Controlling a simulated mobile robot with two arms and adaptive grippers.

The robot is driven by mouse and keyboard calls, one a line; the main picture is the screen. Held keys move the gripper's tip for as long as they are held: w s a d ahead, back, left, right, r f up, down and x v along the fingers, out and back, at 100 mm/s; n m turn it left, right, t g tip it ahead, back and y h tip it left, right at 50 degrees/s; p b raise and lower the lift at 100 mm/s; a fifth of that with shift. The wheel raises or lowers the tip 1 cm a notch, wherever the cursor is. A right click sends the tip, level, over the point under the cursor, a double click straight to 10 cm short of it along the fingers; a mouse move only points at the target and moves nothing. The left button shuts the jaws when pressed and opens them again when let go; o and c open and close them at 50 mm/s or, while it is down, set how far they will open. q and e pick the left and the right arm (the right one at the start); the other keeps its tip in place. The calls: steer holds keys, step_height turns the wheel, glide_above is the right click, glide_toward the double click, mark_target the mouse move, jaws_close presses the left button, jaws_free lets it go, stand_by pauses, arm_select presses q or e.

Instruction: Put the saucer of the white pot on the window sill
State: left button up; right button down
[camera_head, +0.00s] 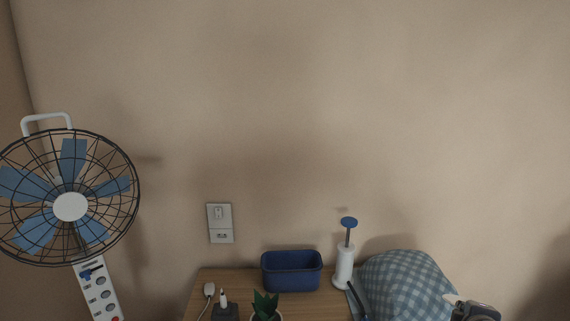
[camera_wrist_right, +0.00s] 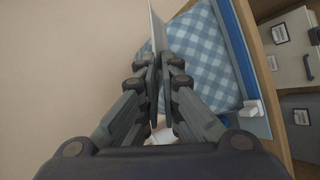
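My right gripper (camera_wrist_right: 159,85) has its fingers nearly together around a thin pale flat thing seen edge-on, which looks like the saucer (camera_wrist_right: 156,28). In the head view my right gripper (camera_head: 476,311) is at the bottom right edge, beside the checked pillow, and its fingertips are hard to make out. A small pale patch shows at its left there. A green plant (camera_head: 266,304) stands at the bottom edge, its pot mostly cut off. No window sill shows in either view. My left gripper is not in view.
A wooden top (camera_head: 207,279) carries a blue bin (camera_head: 291,272), a white pump bottle (camera_head: 344,266) and a charger. A blue checked pillow (camera_head: 404,285) lies at right; the wrist view shows drawers (camera_wrist_right: 286,48). A fan (camera_head: 70,207) stands at left.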

steer(key=d+r+m+g+h, duration=0.5)
steer(key=d+r+m+g, duration=0.3)
steer(key=d+r, duration=1.75)
steer(key=s+d+f+m+g+h, duration=0.1)
steer(key=s+d+f+m+g, duration=0.2)
steer(key=s+f, duration=0.75)
steer(key=w+a+f+n+t+y, duration=0.15)
steer(key=a+f, duration=0.25)
steer(key=a, duration=0.5)
steer(key=w+a+f+n+t, duration=0.2)
steer(key=a+f+t, duration=0.15)
steer(key=a, duration=0.45)
steer(key=w+a+f+n+t+y, duration=0.15)
steer(key=a+f, duration=0.25)
steer(key=a, duration=0.5)
steer(key=s+a+n+t+y, duration=0.1)
steer(key=s+a, duration=0.4)
steer(key=a, duration=0.7)
steer(key=s+a+r+n+t+y, duration=0.1)
steer(key=s+a+n+t+y, duration=0.1)
steer(key=a, duration=1)
steer(key=s+n+t, duration=0.1)
steer(key=s+n, duration=0.1)
steer(key=n, duration=0.1)
steer(key=shift+s+a+r, duration=0.25)
steer(key=shift+s+a, duration=0.1)
steer(key=shift+a, duration=0.05)
steer(key=shift+t, duration=0.25)
